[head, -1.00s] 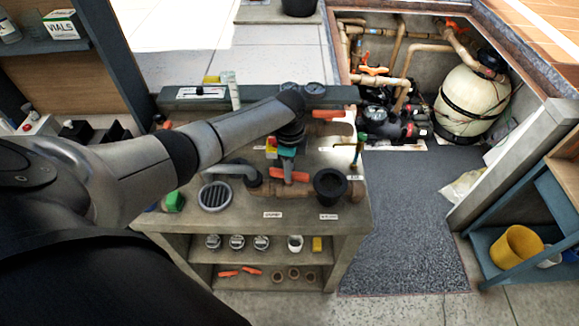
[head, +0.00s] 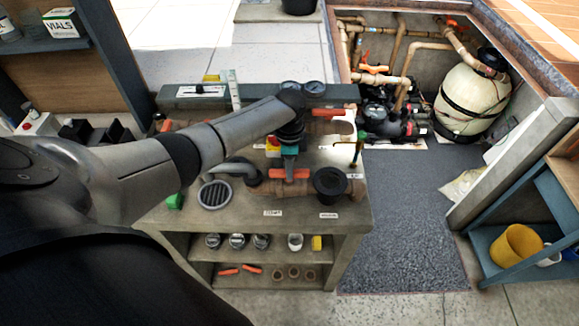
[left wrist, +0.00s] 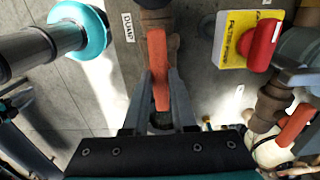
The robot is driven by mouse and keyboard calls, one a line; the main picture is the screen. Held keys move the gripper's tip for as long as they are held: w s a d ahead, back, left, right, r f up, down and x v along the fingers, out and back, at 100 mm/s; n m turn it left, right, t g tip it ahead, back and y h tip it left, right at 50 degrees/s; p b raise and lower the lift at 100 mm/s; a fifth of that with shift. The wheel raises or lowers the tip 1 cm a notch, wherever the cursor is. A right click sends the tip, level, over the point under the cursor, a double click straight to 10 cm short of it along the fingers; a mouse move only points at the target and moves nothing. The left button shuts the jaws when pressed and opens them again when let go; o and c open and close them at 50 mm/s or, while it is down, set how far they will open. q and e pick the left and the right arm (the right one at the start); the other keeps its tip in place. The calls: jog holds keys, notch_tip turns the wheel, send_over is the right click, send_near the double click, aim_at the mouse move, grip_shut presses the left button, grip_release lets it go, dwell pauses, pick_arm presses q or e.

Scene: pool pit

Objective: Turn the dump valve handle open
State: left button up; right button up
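The dump valve handle (left wrist: 157,60) is an orange lever beside a DUMP label in the left wrist view. It also shows as an orange bar (head: 290,174) on the bench pipework in the head view. My left gripper (left wrist: 160,85) has one finger on each side of the lever, close against it. In the head view my left gripper (head: 290,155) comes down over the lever from above, partly hiding it and the valve body. My right gripper is not in view.
A red knob (left wrist: 260,42) on a yellow plate is right of the lever. A teal-ended cylinder (left wrist: 90,32) is at left. A dark mat (head: 405,220) lies clear on the right.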

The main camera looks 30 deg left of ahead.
pick_arm(q)
jog(key=o, duration=0.5)
jog(key=shift+c, duration=0.2)
jog(key=shift+r, duration=0.15)
notch_tip(320, 180, up, 15)
jog(key=shift+b, duration=0.4)
